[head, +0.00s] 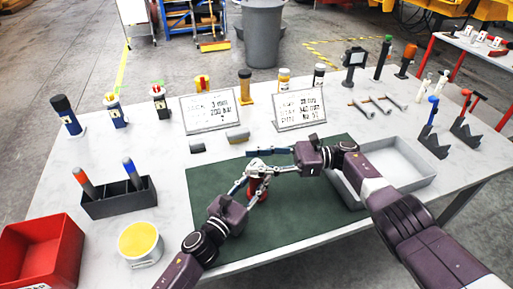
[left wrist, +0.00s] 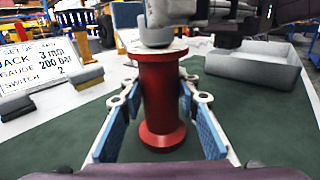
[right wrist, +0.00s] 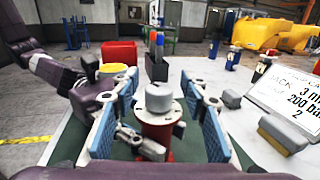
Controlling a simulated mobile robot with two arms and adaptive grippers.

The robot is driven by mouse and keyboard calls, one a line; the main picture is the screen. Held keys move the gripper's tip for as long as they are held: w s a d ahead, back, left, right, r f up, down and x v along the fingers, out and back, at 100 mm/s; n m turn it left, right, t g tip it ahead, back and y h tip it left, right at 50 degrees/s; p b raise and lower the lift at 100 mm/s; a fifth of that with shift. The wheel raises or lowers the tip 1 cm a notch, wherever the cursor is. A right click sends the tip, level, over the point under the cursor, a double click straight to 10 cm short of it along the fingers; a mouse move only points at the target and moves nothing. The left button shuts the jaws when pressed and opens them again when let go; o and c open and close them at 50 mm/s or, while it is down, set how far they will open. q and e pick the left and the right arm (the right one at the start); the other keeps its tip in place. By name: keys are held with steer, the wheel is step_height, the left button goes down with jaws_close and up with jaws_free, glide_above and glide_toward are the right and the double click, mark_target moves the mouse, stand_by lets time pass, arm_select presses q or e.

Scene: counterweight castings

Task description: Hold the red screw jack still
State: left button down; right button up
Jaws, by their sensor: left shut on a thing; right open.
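The red screw jack (head: 263,188) stands upright on the dark green mat (head: 315,218), mostly hidden by my grippers in the head view. My left gripper (head: 254,184) is shut on its body; in the left wrist view the red spool-shaped jack (left wrist: 162,95) stands between the blue-padded fingers. My right gripper (head: 252,162) is open around the upper part of the jack. In the right wrist view its fingers (right wrist: 165,110) stand apart on either side of the jack's grey cap (right wrist: 159,97), with gaps showing.
A grey tray (head: 425,172) is at the mat's right. Two sign plates (head: 210,111) (head: 299,108) and small grey blocks (head: 238,136) lie behind. A dark pen holder (head: 120,199), a yellow-topped tub (head: 140,242) and a red bin (head: 42,250) are at left. The front of the mat is clear.

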mark_target(257, 162)
steer(key=shift+r, duration=4.75)
